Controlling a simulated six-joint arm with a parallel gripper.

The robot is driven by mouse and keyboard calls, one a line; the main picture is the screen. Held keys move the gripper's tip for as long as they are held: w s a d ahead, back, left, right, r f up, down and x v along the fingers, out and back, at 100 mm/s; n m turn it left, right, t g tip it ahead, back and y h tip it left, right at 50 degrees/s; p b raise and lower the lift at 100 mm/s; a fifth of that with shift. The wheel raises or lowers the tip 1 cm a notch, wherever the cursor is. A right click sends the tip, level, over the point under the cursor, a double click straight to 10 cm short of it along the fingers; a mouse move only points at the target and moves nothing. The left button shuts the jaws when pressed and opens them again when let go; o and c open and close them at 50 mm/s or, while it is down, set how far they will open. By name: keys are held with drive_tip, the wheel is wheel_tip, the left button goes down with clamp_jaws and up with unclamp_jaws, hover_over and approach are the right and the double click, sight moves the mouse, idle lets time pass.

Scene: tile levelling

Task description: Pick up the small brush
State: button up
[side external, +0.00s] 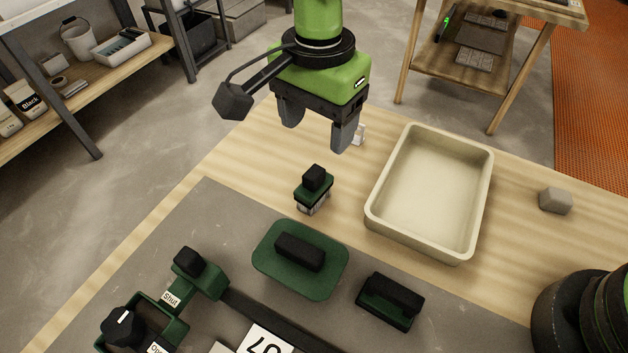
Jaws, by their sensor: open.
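The small brush (313,188) has a black knob, a green body and pale bristles. It stands upright on the wooden table, near the edge of the grey mat. My gripper (318,140) is open and empty above and behind the brush, with its two grey fingers pointing down. The fingers are apart from the brush and do not touch it. The brush is fully in view.
A beige tray (378,215) stands right of the brush. A green float with black handle (299,258) and a dark green block tool (389,301) lie in front. A green clamp-like device (200,275) is front left. A grey block (555,200) sits far right.

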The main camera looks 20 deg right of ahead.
sight(314, 172)
wheel_tip(314, 172, down, 4)
drive_tip(key=shift+f, duration=0.25)
drive_tip(key=f, duration=0.5)
drive_tip(key=shift+s+a+f, duration=0.15)
drive_tip(key=shift+s+a, duration=0.05)
drive_tip(key=shift+a, duration=0.05)
drive_tip(key=c, duration=1.2)
